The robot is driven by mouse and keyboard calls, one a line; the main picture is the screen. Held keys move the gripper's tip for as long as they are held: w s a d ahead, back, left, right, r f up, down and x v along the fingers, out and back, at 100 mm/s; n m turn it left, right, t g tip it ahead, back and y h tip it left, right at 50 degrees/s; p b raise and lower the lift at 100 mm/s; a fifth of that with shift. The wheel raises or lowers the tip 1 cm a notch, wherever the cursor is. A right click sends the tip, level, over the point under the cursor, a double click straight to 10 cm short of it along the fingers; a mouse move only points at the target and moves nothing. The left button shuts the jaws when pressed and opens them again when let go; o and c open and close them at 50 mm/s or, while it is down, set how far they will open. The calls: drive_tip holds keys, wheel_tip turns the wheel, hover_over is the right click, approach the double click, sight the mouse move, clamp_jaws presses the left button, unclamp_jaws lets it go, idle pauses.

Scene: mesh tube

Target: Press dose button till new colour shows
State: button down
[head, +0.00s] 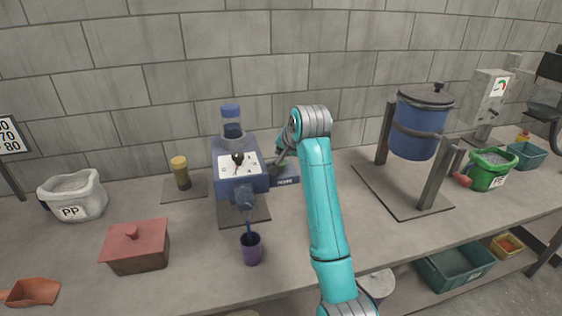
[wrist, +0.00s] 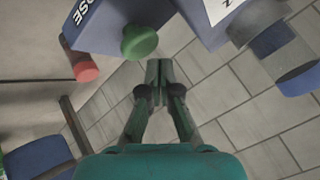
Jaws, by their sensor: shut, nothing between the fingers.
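A blue dosing machine (head: 238,182) with a white top panel stands at the middle of the bench. Beside it, on the right, is a small blue button box (head: 287,181), partly hidden by my gripper (head: 278,168). In the wrist view the box (wrist: 100,22) shows white letters reading "OSE", a round green button (wrist: 140,41) and a red button (wrist: 84,68). My gripper (wrist: 158,68) is shut and empty, its tips close to the green button; I cannot tell whether they touch. A purple cup (head: 251,252) stands below the spout (head: 245,202), with a purplish strand between them.
Left are a white PP tub (head: 73,197), a reddish lidded box (head: 136,247) and a yellow-brown jar (head: 181,172). Right is a blue vessel (head: 419,128) on a stand, then a green bucket (head: 490,169). Bench between my arm and the stand is clear.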

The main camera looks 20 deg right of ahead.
drive_tip(key=shift+r, duration=0.15)
drive_tip(key=shift+r, duration=2.35)
